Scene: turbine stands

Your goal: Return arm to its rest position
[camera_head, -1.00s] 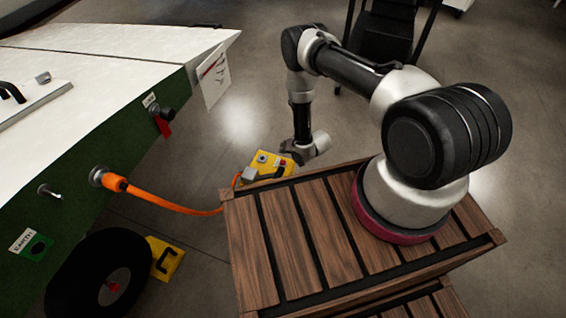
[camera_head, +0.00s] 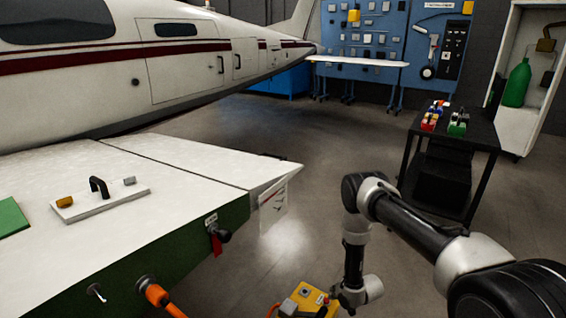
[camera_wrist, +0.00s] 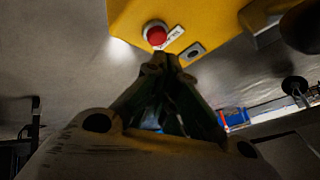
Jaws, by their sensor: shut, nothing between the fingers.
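My arm (camera_head: 405,222) reaches from the lower right of the head view, bends at the elbow and hangs down at the lower middle. My gripper (camera_wrist: 163,62) is shut and empty in the wrist view, its fingertips meeting just below the yellow box. In the head view the fingers are not clear behind the box. The yellow box (camera_head: 304,299) has a red button (camera_wrist: 156,34) and a small grey switch (camera_wrist: 193,51). The fingertips overlap the box's edge in the wrist view; I cannot tell whether they touch it.
A white wing (camera_head: 150,170) with a green edge lies at the left, an orange cable (camera_head: 159,297) plugged into it. A black cart (camera_head: 450,150) stands behind my arm at the right. Open floor (camera_head: 300,140) lies between the wing and the cart.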

